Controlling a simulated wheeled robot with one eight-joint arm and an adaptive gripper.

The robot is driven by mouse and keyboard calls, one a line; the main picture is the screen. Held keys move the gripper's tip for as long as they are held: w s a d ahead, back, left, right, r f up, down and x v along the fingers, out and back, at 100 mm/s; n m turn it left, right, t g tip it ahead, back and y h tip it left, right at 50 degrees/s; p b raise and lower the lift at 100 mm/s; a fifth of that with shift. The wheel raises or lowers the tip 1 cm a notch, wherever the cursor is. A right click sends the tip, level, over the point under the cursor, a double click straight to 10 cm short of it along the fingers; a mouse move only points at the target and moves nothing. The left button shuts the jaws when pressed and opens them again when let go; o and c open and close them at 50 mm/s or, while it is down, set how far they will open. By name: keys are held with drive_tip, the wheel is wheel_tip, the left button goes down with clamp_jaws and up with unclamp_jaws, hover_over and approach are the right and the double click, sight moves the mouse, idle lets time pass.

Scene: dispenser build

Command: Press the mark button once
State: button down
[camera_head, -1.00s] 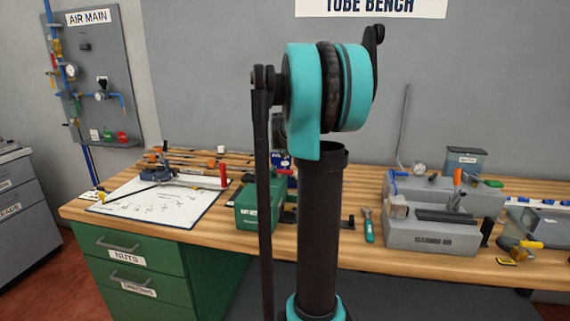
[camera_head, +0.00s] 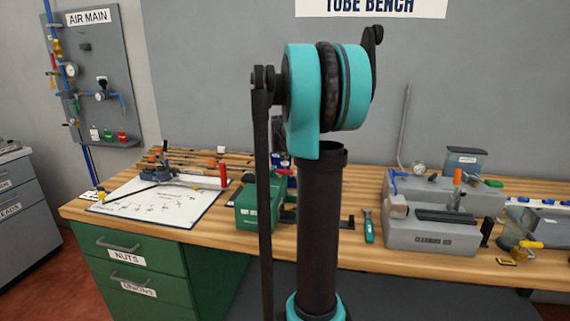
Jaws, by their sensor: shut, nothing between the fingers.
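No button labelled as the mark button can be picked out in the head view. A green box with a white label too small to read (camera_head: 247,207) stands on the bench, partly hidden by my arm. Dark parts lie around its right side, also partly hidden. Small white, green and red pieces sit low on the AIR MAIN panel (camera_head: 118,70); I cannot tell whether they are buttons. My arm stands upright across the middle of the view. My gripper is not visible.
Green drawers (camera_head: 130,265) stand below at left. Bare wood shows along the front edge.

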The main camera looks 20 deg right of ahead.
drive_tip(key=shift+f, duration=0.65)
idle(0.8)
drive_tip(key=shift+r, duration=1.1)
drive_tip(key=shift+r, duration=2.5)
